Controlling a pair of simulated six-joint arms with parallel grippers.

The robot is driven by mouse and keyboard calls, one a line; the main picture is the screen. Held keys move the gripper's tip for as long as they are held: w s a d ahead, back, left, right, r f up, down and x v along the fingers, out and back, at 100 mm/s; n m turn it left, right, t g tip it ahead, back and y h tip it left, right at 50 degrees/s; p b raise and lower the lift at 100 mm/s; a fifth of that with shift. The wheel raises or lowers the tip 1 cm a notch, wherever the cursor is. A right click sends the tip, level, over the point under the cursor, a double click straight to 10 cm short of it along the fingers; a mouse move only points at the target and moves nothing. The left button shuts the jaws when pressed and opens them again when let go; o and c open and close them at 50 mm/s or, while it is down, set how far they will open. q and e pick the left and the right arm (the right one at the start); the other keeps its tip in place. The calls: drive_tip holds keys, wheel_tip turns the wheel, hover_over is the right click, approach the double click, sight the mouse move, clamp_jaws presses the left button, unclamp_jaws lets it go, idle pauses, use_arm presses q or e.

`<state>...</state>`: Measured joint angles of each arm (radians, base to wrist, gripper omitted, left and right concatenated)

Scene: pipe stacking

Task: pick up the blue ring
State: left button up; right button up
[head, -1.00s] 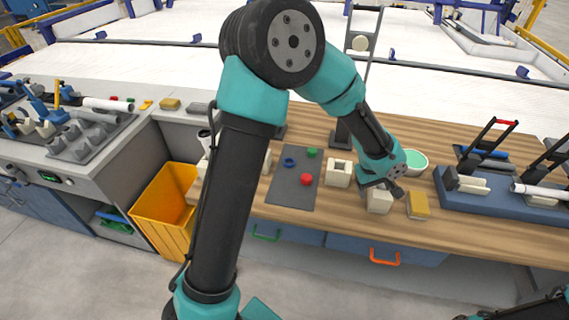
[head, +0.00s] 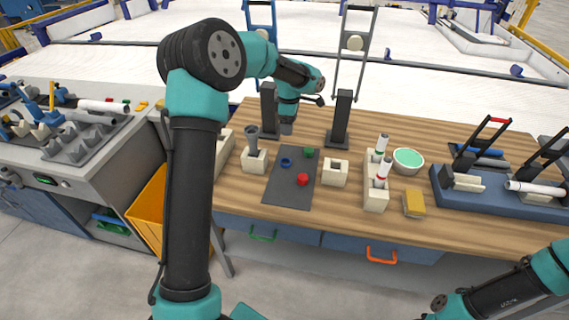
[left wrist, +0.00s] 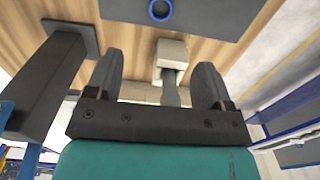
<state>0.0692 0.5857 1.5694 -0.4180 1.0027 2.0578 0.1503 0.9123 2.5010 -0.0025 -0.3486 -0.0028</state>
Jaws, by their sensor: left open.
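The blue ring (head: 286,162) lies on the dark mat (head: 284,190) on the wooden table. It also shows at the top edge of the left wrist view (left wrist: 161,10). My left gripper (head: 286,128) is behind the ring in the head view, pointing down above the table and apart from the ring. In the left wrist view its two fingers (left wrist: 158,75) stand wide apart with nothing held. My right arm shows at the lower right of the head view, but its gripper is out of the frame.
A green ring (head: 309,153) and a red ring (head: 303,179) share the mat. A cream block with a grey pipe (head: 253,140) stands left of it. A square cream block (head: 335,173) stands right. Two dark posts (head: 341,120) flank my left gripper.

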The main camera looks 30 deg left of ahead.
use_arm(q)
hover_over(288, 160)
drive_tip(key=s, duration=0.1)
drive_tip(key=f, duration=0.8)
drive_tip(key=d+f, duration=0.1)
drive_tip(key=f, duration=0.3)
drive_tip(key=shift+s+f, duration=0.1)
drive_tip(key=shift+s, duration=0.05)
drive_tip(key=shift+f, duration=0.1)
drive_tip(key=shift+s+a+f, duration=0.15)
drive_tip(key=shift+f, duration=2.35)
drive_tip(key=shift+c, duration=0.4)
drive_tip(key=c, duration=0.9)
